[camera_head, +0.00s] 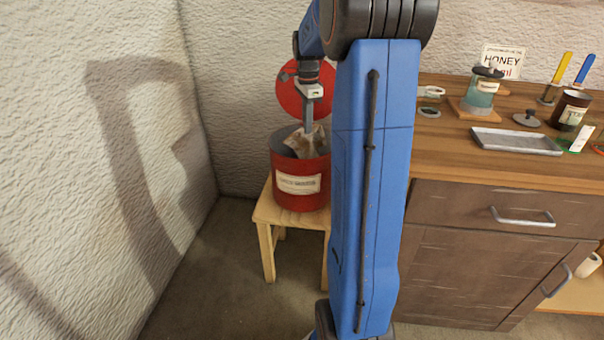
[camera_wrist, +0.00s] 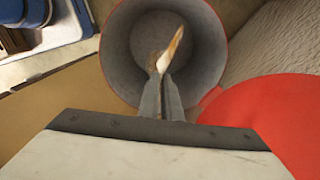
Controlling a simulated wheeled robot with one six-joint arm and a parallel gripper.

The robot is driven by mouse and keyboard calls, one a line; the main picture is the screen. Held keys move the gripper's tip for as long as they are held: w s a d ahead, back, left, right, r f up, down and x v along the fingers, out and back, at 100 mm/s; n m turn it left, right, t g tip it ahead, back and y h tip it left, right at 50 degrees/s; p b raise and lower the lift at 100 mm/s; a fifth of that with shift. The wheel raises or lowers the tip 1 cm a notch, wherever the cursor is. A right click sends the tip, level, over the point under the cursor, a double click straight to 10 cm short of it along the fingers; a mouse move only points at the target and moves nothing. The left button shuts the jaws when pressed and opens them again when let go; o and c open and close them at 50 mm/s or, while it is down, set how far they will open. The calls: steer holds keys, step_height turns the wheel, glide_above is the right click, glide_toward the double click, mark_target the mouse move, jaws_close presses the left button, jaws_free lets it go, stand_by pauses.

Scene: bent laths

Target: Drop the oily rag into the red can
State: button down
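The red can (camera_head: 300,190) with a pale label stands on a small wooden stool. Its round red lid (camera_head: 289,97) stands up open behind it; the can's grey inside (camera_wrist: 200,50) fills the top of the wrist view. My gripper (camera_head: 307,130) points down at the can's mouth. It is shut on the oily rag (camera_head: 304,144), a crumpled brown and pale cloth. In the wrist view the rag (camera_wrist: 168,52) is pinched between the fingertips (camera_wrist: 161,80), within the outline of the can's opening. The rag's lower part is hidden by the can's rim.
The wooden stool (camera_head: 262,211) stands near the wall corner. A brown cabinet (camera_head: 470,240) to the right bears jars, a metal tray (camera_head: 516,141) and brushes. My blue arm covers the can's right side. Floor left of the stool is clear.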

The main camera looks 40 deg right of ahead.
steer(key=shift+f, duration=2.6)
steer(key=c, duration=0.6)
jaws_free()
steer(key=shift+c, duration=0.2)
steer(key=shift+r, duration=0.15)
steer(key=shift+r, duration=2.65)
step_height(320, 180, up, 17)
steer(key=shift+r, duration=0.2)
